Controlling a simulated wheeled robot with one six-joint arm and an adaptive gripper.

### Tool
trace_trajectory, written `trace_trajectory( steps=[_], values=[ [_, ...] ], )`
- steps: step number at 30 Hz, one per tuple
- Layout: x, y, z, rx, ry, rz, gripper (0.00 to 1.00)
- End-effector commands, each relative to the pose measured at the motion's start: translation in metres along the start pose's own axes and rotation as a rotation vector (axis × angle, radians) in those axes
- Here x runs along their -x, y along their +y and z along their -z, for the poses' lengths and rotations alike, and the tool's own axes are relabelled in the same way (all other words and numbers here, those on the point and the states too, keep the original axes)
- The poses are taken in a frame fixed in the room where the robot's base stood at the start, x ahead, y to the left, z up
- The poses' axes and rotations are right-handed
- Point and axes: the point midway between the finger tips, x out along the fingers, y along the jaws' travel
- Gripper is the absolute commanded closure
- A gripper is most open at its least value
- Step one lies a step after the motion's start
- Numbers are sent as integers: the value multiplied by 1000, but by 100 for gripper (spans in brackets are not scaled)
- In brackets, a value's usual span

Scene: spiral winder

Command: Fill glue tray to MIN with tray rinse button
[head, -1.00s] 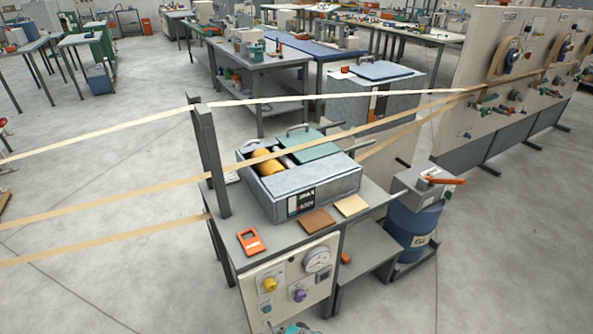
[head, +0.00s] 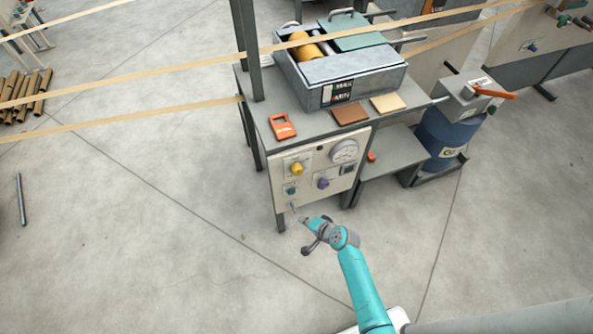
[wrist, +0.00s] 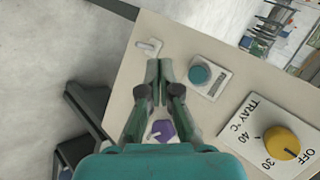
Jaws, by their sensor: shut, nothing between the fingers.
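The grey metal glue tray (head: 370,78) stands on the bench with a yellow roller inside. Its front has a sight window (head: 337,93) marked MAX and MIN; the level in it is too small to read. The control panel (head: 314,190) on the bench front carries a teal button (head: 291,190), also in the wrist view (wrist: 199,74), whose label I cannot read. My gripper (wrist: 158,68) is shut and empty in front of the panel, left of the teal button in the wrist view and apart from it. In the head view my gripper (head: 303,219) is low by the panel's bottom edge.
A small white lever (wrist: 148,47) lies just beyond my fingertips. A purple knob (wrist: 162,130) is partly hidden behind my gripper. A yellow TRAY °C knob (wrist: 281,143) is at right. A blue drum (head: 440,140) stands right of the bench. The floor in front is clear.

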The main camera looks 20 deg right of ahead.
Motion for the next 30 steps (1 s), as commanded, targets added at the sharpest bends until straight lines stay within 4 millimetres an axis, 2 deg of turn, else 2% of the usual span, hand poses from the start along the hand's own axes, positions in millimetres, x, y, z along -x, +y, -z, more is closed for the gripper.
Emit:
trace_trajectory(
  steps=[13,30],
  values=[
    [-4,-4,3,0,0,1,100],
    [-50,-38,37,0,0,2,100]
  ],
)
